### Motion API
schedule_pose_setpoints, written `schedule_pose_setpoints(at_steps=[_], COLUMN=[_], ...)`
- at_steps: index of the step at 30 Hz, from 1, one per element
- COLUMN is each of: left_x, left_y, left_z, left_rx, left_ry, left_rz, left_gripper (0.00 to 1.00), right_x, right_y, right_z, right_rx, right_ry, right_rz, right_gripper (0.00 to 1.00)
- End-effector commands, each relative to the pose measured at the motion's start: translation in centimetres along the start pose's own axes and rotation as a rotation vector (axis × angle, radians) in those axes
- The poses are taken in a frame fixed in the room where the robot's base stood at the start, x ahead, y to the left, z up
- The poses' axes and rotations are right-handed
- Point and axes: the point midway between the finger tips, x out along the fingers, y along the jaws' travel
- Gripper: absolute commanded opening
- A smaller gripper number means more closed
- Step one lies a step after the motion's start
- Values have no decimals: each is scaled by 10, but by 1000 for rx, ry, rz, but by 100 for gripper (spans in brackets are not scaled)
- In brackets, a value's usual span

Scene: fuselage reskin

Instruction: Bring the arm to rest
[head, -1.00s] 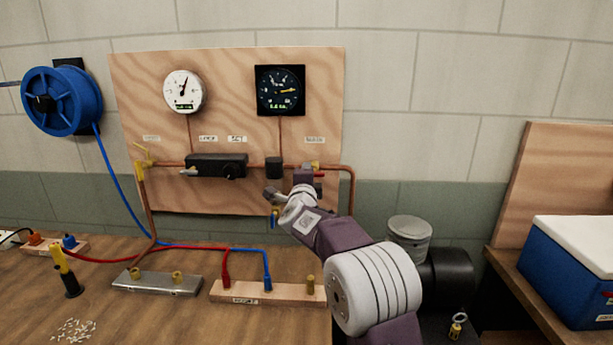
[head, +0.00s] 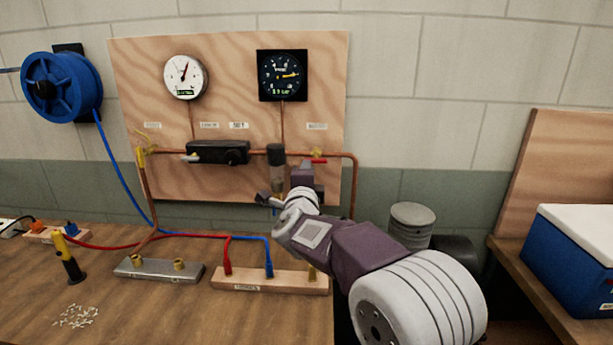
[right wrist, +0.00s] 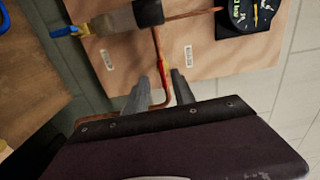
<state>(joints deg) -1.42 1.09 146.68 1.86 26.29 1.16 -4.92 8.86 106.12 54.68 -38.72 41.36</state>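My right arm (head: 360,255) reaches in from the lower right of the head view toward the pipe board. My right gripper (head: 302,176) is in front of the board, just below the copper pipe, its fingers mostly hidden there. In the right wrist view the two grey fingers (right wrist: 158,84) stand apart with nothing held between them. The copper pipe with a red valve lever (head: 312,161) runs beyond the fingertips; red also shows on the pipe in the right wrist view (right wrist: 163,68). My left gripper is in neither view.
The plywood board (head: 230,70) carries two gauges, a black regulator (head: 218,152) and a filter bowl (head: 277,178). A wooden strip (head: 285,284) with hose fittings and a metal block (head: 158,269) lie on the bench. A blue cooler (head: 570,260) stands right.

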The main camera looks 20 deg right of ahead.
Motion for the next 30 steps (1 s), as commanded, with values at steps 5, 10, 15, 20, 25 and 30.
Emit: schedule_pose_setpoints(at_steps=[5, 10, 15, 20, 25, 30], left_x=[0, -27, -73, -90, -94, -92], left_y=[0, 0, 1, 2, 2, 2], left_z=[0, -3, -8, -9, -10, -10], left_rx=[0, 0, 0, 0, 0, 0], left_ry=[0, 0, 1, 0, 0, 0], left_rz=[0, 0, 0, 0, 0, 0], left_gripper=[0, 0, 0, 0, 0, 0], right_x=[0, -1, -36, -110, -222, -298], right_y=[0, -32, 15, 116, 215, 257], right_z=[0, -8, 11, 28, 0, -40], right_rx=[0, 4, -323, -746, -1166, -1422], right_ry=[0, 11, -205, -557, -988, -1319], right_rz=[0, -7, 187, 444, 701, 845], right_gripper=[31, 31, 31, 31, 31, 31])
